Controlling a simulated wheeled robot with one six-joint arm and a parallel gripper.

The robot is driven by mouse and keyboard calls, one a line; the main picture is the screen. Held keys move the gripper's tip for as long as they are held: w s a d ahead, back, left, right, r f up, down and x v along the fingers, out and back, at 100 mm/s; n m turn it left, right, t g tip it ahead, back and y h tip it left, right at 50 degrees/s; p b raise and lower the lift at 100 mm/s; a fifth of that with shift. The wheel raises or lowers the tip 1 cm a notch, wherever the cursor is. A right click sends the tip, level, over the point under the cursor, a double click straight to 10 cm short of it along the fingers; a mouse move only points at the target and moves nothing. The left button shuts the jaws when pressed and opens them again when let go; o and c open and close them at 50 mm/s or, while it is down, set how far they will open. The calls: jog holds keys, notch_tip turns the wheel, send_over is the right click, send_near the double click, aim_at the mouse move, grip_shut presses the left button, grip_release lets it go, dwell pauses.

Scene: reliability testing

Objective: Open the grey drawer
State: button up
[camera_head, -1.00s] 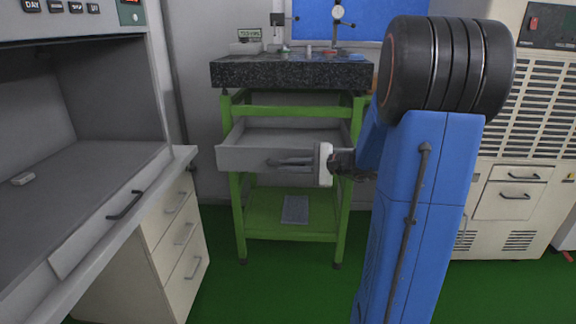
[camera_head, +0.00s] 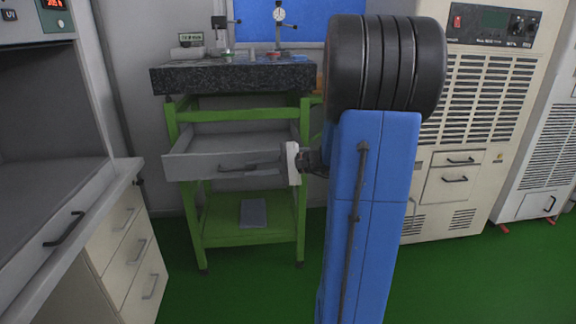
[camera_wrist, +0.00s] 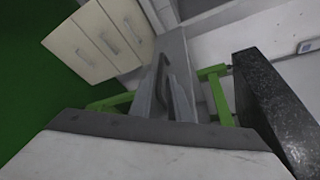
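The grey drawer (camera_head: 185,168) sits in the green-framed stand and is pulled out, its inside showing from above. Its front also shows in the wrist view (camera_wrist: 174,48). A dark bar handle (camera_wrist: 163,72) stands off that front. My gripper (camera_head: 255,165) reaches in from the right, its fingers along the drawer front at the handle. In the wrist view my two grey fingers (camera_wrist: 165,98) lie on either side of the handle. Whether they are pressed on it or loose around it cannot be told.
A dark stone slab (camera_head: 235,77) with instruments tops the green stand (camera_head: 250,232). A grey workbench with cream drawers (camera_head: 128,250) stands at left. A cream cabinet (camera_head: 455,185) stands at right, behind my arm. Green floor (camera_head: 235,290) is clear in front of the stand.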

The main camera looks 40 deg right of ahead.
jog(key=v, duration=1.2)
jog(key=shift+s, duration=0.1)
jog(key=s+a+f+n+g+h, duration=0.1)
jog(key=s+a+f+n+g, duration=0.2)
jog(key=a, duration=0.7)
jog(key=s+a+f+n+g, duration=0.1)
jog(key=s+a+n+g, duration=0.25)
jog(key=a, duration=0.55)
jog(key=s+a+f+n+h, duration=0.2)
jog(key=s+a+n+h, duration=0.1)
jog(key=s+n+h, duration=0.1)
jog(key=s+a+f+n+h, duration=0.2)
jog(key=s+a+n+h, duration=0.1)
jog(key=s+n, duration=0.3)
jog(key=s+g+h, duration=0.1)
jog(key=s, duration=0.1)
jog(key=shift+s+h, duration=0.3)
jog(key=shift+s, duration=0.05)
